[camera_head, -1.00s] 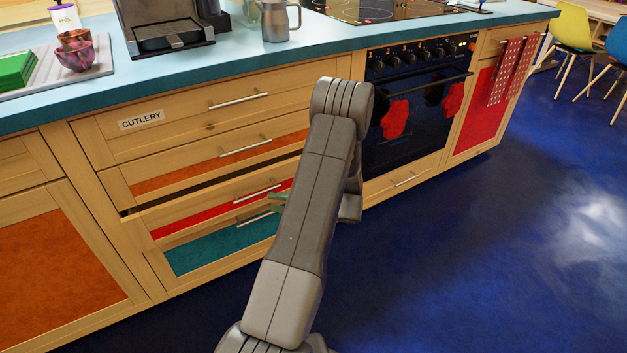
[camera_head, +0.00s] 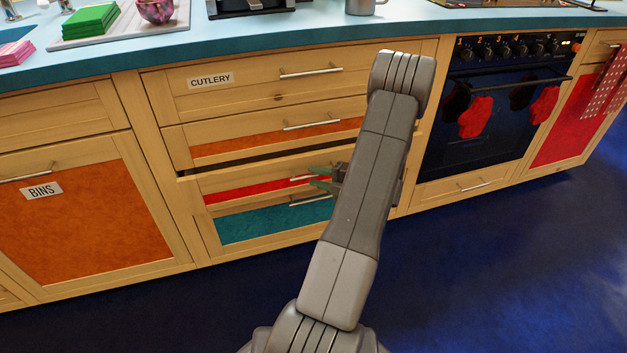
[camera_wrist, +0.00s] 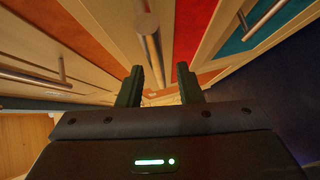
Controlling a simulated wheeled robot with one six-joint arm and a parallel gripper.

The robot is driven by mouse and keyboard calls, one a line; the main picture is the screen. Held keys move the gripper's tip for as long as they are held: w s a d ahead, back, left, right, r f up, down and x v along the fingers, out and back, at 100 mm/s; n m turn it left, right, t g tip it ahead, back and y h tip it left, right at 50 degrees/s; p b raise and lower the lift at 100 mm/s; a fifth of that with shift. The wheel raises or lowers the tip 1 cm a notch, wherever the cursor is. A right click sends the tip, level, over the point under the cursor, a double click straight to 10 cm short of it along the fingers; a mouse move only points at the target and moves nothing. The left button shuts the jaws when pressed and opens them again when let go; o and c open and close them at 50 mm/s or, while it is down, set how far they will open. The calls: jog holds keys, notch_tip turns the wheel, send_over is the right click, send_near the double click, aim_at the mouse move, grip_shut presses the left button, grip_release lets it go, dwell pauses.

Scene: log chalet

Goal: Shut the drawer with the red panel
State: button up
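The drawer with the red panel (camera_head: 250,186) stands slightly open in the cabinet stack, with a dark gap along its top edge. Its bar handle (camera_head: 302,178) is on the front. In the wrist view, the red panel (camera_wrist: 190,30) is at upper centre, with a metal bar handle (camera_wrist: 149,35) pointing down toward the space between my fingers. My gripper (camera_head: 320,178) is at the right end of the red drawer's handle, partly hidden by my arm. Its two dark green fingers (camera_wrist: 160,70) are apart, with nothing clearly held. Whether they touch the handle cannot be told.
An orange-panel drawer (camera_head: 225,146) is above the red one and a teal-panel drawer (camera_head: 262,222) below, both with projecting handles. The bins door (camera_head: 90,225) is left and the oven (camera_head: 490,110) right. The blue floor (camera_head: 500,270) at right is clear.

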aim_at(308, 166)
jog(key=shift+x, duration=0.9)
jog(key=shift+c, duration=0.4)
grip_shut()
jog(key=shift+w+a+p, duration=0.2)
jog(key=shift+w+p, duration=0.1)
jog(key=shift+w, duration=0.4)
jog(key=shift+w+a+p, duration=0.2)
jog(key=shift+w+p, duration=0.1)
jog(key=shift+w, duration=0.4)
jog(key=shift+w+a+p, duration=0.2)
jog(key=shift+w+p, duration=0.1)
jog(key=shift+w, duration=0.4)
jog(key=shift+r, duration=0.1)
jog(key=shift+o, duration=0.4)
grip_release()
jog(key=shift+a, duration=0.1)
